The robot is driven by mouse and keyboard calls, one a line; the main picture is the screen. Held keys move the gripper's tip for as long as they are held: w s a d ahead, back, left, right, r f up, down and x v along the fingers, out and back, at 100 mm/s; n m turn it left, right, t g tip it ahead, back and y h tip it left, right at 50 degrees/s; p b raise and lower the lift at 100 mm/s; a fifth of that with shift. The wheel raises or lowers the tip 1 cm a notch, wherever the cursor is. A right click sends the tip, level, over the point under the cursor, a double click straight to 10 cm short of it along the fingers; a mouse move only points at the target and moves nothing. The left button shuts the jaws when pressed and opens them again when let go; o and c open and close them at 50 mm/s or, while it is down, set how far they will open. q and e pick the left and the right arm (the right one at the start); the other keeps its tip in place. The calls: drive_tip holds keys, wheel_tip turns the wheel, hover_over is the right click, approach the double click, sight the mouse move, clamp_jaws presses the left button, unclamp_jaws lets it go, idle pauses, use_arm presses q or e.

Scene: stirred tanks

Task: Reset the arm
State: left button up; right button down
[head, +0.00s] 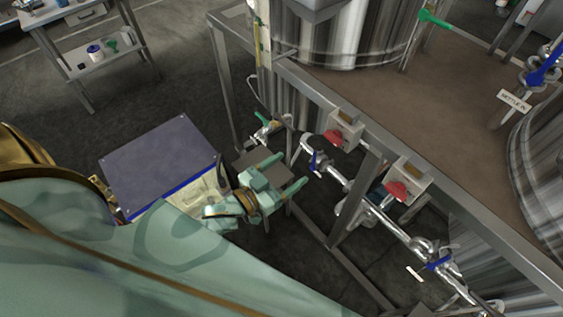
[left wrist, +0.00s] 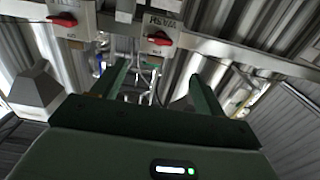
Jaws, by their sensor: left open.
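My left gripper (head: 283,175) is open and empty in the middle of the head view, with its two green fingers apart and pointing toward the steel pipework. In the left wrist view its fingers (left wrist: 155,85) also stand apart with nothing between them. My left arm comes in from the lower left. My right gripper does not show in either view.
A steel frame (head: 359,200) carries pipes with blue-handled valves (head: 314,162) and two boxes with red switches (head: 340,134), (head: 398,190). Steel tanks (head: 345,32) stand behind. A dark-topped box (head: 160,160) is at the left. A shelf cart (head: 96,50) stands farther back, with open floor before it.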

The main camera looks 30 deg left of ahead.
use_arm(q)
drive_tip(key=shift+s+a, duration=0.25)
drive_tip(key=shift+s, duration=0.35)
drive_tip(key=s+a+f+g+y, duration=0.2)
drive_tip(key=s+f+g, duration=0.15)
drive_tip(key=f, duration=0.55)
drive_tip(key=s+a+f+g+y+b, duration=0.1)
drive_tip(key=s+a+f+g, duration=0.1)
drive_tip(key=s+f, duration=0.5)
drive_tip(key=s+a+f+g+y, duration=0.2)
drive_tip(key=s+f+g, duration=0.1)
drive_tip(key=f, duration=0.8)
drive_tip(key=s+f+g+b, duration=0.2)
drive_tip(key=s+f+g, duration=0.2)
drive_tip(key=s+f, duration=0.3)
drive_tip(key=s+d+f+g+y+b, duration=0.1)
drive_tip(key=s+f+g, duration=0.2)
drive_tip(key=s+f, duration=0.4)
drive_tip(key=shift+s+d+f+g+b, duration=0.2)
drive_tip(key=shift+s+g+b, duration=0.2)
drive_tip(key=shift+s, duration=3.75)
